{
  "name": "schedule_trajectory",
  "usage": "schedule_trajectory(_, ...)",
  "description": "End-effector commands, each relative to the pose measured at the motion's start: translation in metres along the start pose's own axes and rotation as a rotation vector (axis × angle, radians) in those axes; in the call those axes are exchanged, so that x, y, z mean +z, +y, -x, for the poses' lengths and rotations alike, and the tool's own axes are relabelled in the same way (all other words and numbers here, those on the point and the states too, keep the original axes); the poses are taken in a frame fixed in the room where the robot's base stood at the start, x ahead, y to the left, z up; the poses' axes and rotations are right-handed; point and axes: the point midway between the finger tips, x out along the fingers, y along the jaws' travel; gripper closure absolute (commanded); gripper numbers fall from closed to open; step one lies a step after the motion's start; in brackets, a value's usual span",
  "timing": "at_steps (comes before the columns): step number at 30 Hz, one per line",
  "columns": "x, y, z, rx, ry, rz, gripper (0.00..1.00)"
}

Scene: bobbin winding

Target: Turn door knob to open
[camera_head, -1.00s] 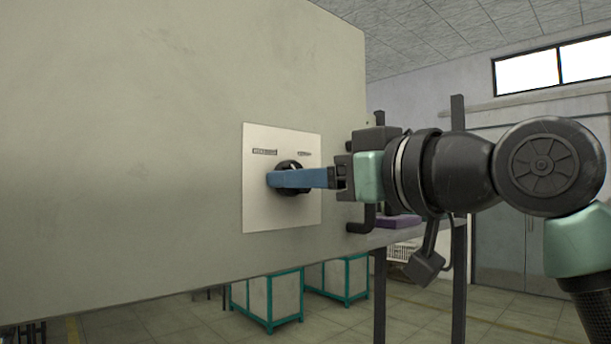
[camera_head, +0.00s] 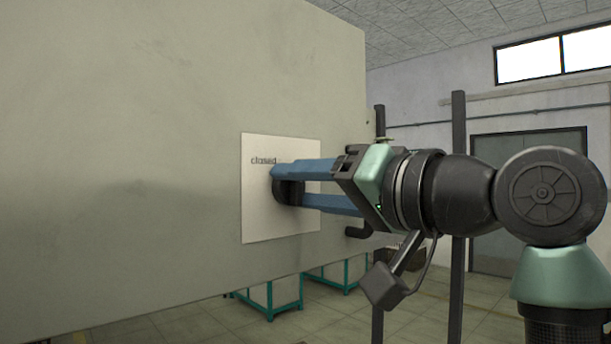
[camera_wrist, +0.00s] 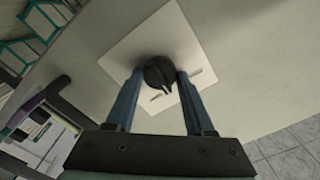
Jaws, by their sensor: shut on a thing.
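The black round door knob (camera_head: 288,192) sits on a square white plate (camera_head: 262,222) on a large pale panel (camera_head: 130,110). Two small labels show on the plate there, too small to read.
A black handle (camera_head: 358,231) sticks out at the panel's right edge, just below my gripper. Dark upright posts (camera_head: 458,150) stand behind my wrist. Teal-framed boxes (camera_head: 272,296) stand on the floor below the panel.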

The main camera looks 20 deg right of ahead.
Motion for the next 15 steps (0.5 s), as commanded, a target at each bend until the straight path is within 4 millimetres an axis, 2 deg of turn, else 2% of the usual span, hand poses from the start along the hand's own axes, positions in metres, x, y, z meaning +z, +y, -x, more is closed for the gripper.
schedule_trajectory(15, -0.0008, -0.0025, -0.0011, -0.002, -0.004, -0.476, 1.00)
